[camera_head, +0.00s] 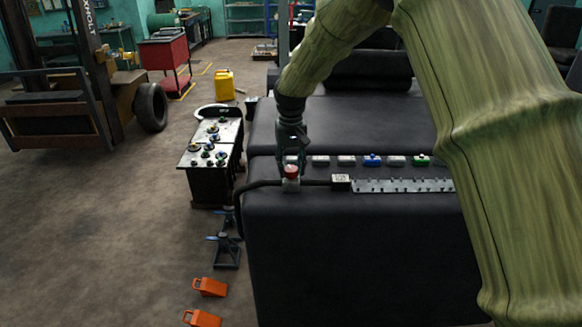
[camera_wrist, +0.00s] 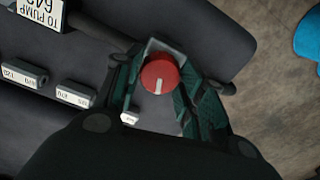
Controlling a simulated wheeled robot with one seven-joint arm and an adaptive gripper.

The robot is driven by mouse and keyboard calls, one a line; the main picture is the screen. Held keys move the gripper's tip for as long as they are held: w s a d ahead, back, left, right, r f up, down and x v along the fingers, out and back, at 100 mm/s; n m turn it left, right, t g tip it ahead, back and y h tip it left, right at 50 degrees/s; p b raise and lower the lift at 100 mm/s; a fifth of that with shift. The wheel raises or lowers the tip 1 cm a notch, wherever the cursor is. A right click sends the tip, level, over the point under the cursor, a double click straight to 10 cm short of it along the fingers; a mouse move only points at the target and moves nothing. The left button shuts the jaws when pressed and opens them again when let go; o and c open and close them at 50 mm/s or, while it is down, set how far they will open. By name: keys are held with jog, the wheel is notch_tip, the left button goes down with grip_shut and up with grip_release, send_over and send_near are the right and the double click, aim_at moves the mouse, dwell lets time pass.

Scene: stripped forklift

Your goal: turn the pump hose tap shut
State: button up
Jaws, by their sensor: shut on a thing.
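The pump hose tap (camera_wrist: 160,74) is a round red knob with a white mark pointing toward the bottom of the wrist view. It sits in a pale grey body on the black hose (camera_head: 260,184). The tap also shows in the head view (camera_head: 291,171) at the left end of the dark bench. My gripper (camera_head: 291,160) points down onto it from above. In the wrist view its green-black fingers stand on either side of the red knob, shut on it. A white tag (camera_wrist: 40,12) reading "TO PUMP" lies along the hose. The knob's far side is hidden.
A row of small labelled blocks (camera_head: 346,160), one blue and one green, lies behind the hose. A slotted metal strip (camera_head: 400,186) lies to the right. A panel of knobs (camera_head: 210,150) stands left of the bench. Orange wedges (camera_head: 209,287) lie on the floor.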

aim_at(291, 169)
jog(key=shift+m, duration=1.9)
jog(key=o, duration=1)
jog(key=shift+r, duration=0.1)
notch_tip(291, 169, up, 12)
jog(key=shift+f, duration=0.1)
